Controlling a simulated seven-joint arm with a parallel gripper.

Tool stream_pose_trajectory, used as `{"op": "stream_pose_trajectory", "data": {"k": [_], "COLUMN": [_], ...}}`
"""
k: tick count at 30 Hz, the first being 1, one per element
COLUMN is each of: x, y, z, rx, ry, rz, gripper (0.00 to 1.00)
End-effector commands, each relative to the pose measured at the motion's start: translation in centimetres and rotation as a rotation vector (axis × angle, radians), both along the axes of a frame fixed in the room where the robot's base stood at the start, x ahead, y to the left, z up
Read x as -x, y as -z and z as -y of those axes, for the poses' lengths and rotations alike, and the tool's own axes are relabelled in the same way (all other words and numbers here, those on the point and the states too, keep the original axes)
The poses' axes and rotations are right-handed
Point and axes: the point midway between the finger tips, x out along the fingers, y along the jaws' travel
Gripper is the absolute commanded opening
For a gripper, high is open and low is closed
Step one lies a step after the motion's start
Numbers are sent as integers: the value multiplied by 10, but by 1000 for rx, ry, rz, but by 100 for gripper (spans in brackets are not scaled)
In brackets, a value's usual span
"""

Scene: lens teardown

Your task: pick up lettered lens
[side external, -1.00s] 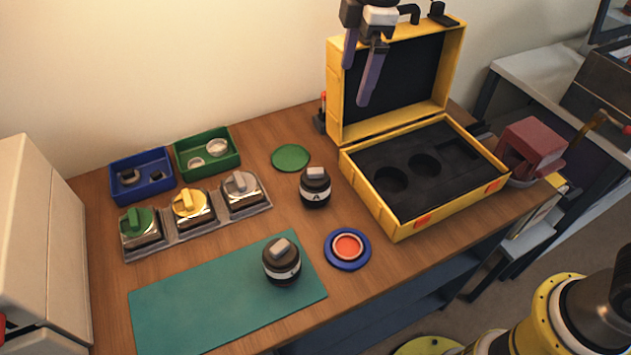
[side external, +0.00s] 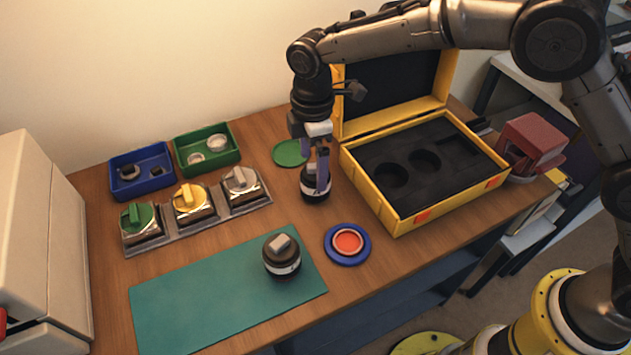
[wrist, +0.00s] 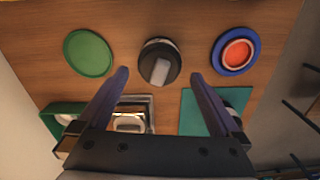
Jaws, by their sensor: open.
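The lettered lens (side external: 309,194), a black cylinder with a pale band and a grey block on top, stands upright on the wooden table. An "A" showed on its band earlier; my finger now covers part of it in the side view. My gripper (side external: 318,183) points down at this lens with its purple fingers overlapping it. In the wrist view the lens (wrist: 159,62) lies between and slightly beyond the open fingertips (wrist: 159,76), with a visible gap on both sides. Contact is not visible.
A second dark lens (side external: 281,257) stands on the teal mat (side external: 190,308). A blue disc with a red centre (side external: 347,244), a green disc (side external: 290,153) and the open yellow case (side external: 402,226) surround the lettered lens. A rack of metal boxes (side external: 191,204) sits left.

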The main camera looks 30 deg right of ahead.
Motion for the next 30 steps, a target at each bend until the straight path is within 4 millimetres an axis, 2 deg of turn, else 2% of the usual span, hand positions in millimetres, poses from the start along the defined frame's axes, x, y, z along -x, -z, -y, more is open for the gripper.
{"op": "stream_pose_trajectory", "data": {"k": [12,21,23,30], "x": [0,-1,-1,-1], "y": [49,53,53,53], "z": [4,4,4,4], "rx": [2,0,0,0], "ry": [0,0,0,0], "rz": [-3,0,0,0], "gripper": [100,100,91,48]}}
